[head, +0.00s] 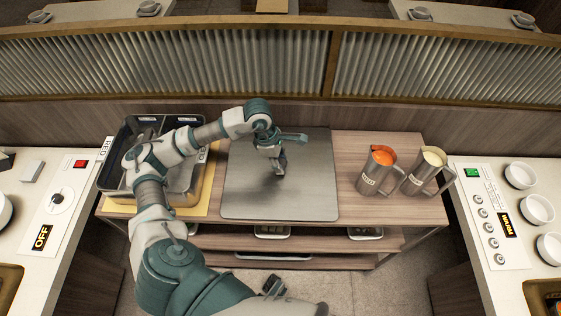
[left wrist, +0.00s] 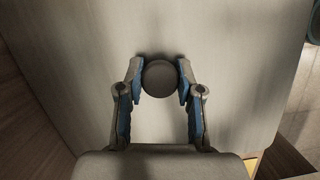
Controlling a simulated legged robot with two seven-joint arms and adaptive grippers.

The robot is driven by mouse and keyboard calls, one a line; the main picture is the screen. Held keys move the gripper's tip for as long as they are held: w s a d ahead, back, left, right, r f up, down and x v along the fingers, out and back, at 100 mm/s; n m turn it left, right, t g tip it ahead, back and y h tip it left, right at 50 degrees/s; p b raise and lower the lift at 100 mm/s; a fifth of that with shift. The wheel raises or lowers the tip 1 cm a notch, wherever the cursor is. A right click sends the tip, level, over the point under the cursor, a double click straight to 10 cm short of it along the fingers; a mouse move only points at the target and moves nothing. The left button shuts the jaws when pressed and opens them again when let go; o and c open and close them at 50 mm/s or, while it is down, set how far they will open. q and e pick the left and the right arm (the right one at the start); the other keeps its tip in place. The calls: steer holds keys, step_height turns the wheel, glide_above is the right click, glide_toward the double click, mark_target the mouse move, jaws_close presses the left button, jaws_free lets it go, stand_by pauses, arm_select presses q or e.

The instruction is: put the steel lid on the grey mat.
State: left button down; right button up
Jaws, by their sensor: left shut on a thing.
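The steel lid (head: 313,195) is a large grey plate with rounded corners, at the middle of the wooden table. In the left wrist view the lid (left wrist: 70,65) fills most of the picture, with its round dark knob (left wrist: 160,78) near the middle. My left gripper (head: 278,172) is above the lid's middle. In the left wrist view its fingers (left wrist: 160,82) are shut on the knob, one on each side. The grey mat cannot be made out; the lid may hide it. I cannot tell whether the lid rests or hangs just above the table. My right gripper is not in view.
An open steel well unit (head: 182,180) stands on a yellow mat (head: 203,211) at the left, partly behind my arm. Two steel jugs, one with orange sauce (head: 375,178) and one with pale sauce (head: 423,177), stand at the right. A ribbed partition (head: 200,62) runs behind.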

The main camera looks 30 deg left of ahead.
arm_select(q)
steer(key=shift+s+f, duration=0.1)
steer(key=shift+f, duration=0.1)
jaws_free()
steer(key=shift+r, duration=0.1)
stand_by(0.6)
step_height(320, 180, up, 11)
steer(key=p, duration=0.6)
steer(key=shift+p, duration=0.35)
stand_by(0.4)
